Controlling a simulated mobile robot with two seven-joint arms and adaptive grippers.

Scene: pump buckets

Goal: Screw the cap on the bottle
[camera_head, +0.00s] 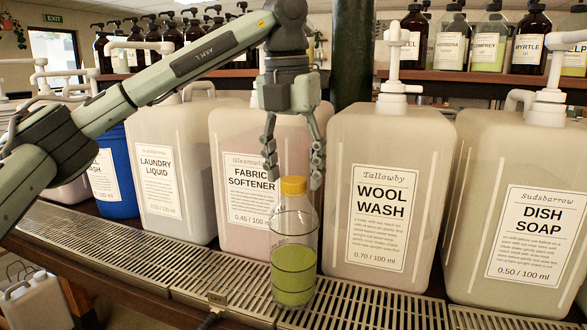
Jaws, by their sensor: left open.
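A clear bottle (295,252) stands upright on the metal drip grating in front of the large jugs. It holds green liquid in its lower half. A yellow cap (293,186) sits at the top of its neck; I cannot tell how tightly it is seated. My left gripper (293,180) points straight down above the bottle. Its two fingers are spread open, one on each side of the cap, with visible gaps between them and the cap. My right gripper is not in view.
Large pump jugs stand close behind the bottle, labelled Laundry Liquid (180,215), Fabric Softener (230,235), Wool Wash (385,260) and Dish Soap (480,285). The slotted drip grating (130,255) runs along the front. Shelves behind hold several dark bottles (530,45).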

